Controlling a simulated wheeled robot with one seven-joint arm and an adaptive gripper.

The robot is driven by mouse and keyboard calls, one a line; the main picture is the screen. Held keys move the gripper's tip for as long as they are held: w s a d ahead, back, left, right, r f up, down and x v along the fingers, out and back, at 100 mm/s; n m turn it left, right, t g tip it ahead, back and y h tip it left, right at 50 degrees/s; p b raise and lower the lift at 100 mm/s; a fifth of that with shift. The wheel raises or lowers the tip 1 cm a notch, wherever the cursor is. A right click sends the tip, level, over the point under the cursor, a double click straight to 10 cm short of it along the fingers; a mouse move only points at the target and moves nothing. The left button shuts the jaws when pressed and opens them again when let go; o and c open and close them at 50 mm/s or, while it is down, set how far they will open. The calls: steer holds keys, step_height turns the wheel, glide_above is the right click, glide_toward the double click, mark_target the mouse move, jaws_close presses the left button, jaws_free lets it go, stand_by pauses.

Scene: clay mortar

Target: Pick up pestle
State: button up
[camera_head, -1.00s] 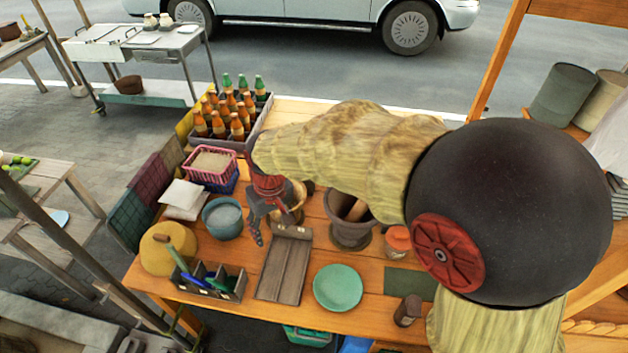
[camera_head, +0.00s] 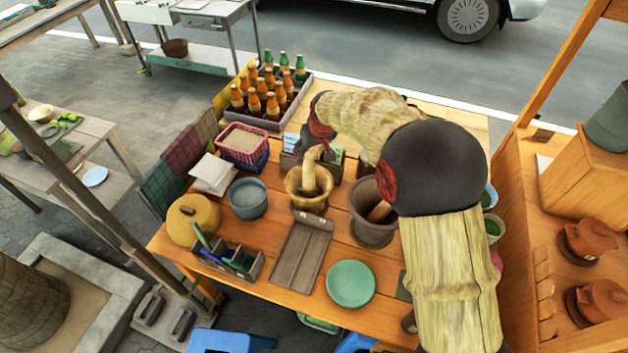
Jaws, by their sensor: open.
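A light wooden pestle (camera_head: 308,172) stands tilted in a tan mortar (camera_head: 306,203) in the middle of the table. A second pestle (camera_head: 379,211) leans in a darker brown mortar (camera_head: 372,229) to the right. My gripper (camera_head: 326,149) is open at the upper end of the light pestle. Its small dark and red parts overlap the pestle's top in the picture, and I cannot tell whether they touch. My arm covers part of the table behind the mortars.
Bottles in a crate (camera_head: 273,124) stand at the back left. A wooden board (camera_head: 299,254) and a green plate (camera_head: 350,284) lie in front.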

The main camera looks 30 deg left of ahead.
mark_target(309, 157)
steer(key=shift+x, duration=3.1)
steer(key=shift+c, duration=0.8)
steer(key=c, duration=1.1)
jaws_close()
